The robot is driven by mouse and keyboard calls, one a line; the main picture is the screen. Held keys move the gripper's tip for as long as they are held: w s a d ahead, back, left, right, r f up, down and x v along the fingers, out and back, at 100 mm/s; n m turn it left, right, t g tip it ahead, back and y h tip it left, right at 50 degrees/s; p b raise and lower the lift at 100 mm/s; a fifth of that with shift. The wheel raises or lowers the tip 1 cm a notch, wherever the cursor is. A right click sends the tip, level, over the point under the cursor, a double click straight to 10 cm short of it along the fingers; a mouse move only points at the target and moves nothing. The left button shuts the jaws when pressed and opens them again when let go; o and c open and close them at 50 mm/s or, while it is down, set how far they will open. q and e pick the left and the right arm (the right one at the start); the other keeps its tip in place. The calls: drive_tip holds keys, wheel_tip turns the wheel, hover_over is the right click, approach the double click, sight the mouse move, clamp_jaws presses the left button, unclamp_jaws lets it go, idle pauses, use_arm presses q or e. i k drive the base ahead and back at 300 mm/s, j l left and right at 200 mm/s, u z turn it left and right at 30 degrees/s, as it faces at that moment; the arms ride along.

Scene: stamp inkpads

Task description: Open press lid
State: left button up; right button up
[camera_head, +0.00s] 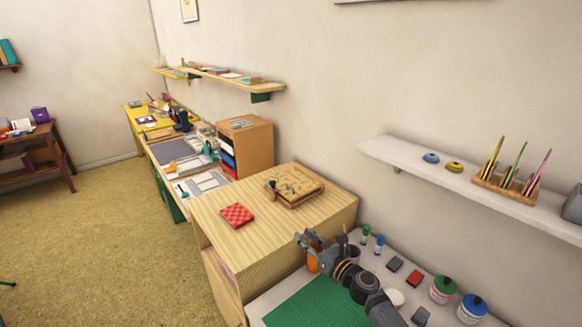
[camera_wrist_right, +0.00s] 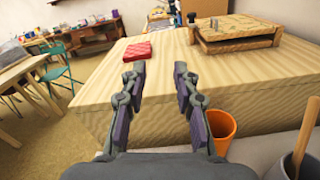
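The wooden press (camera_head: 294,186) sits on the light wooden cabinet (camera_head: 228,270), towards its back. It also shows at the upper right of the right wrist view (camera_wrist_right: 236,43). Its flat lid lies over the base, with small knobs or posts on top. My right gripper (camera_head: 302,239) is in front of the cabinet's near edge, apart from the press. In the right wrist view its two fingers (camera_wrist_right: 159,70) are spread with nothing between them. My left gripper is not in view.
A red checkered block (camera_head: 236,215) lies on the cabinet left of the press. An orange cup (camera_wrist_right: 221,130) stands below my right gripper. A green mat (camera_head: 315,303), inkpads and paint jars (camera_head: 443,289) lie on the near table. A shelf (camera_head: 460,180) juts from the wall.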

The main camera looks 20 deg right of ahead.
sight(291, 184)
drive_tip(key=i+l, duration=0.1)
drive_tip(key=i, duration=0.3)
drive_tip(key=i+l, duration=0.1)
drive_tip(key=i, duration=0.3)
drive_tip(key=i+j, duration=0.15)
drive_tip(key=k, duration=0.15)
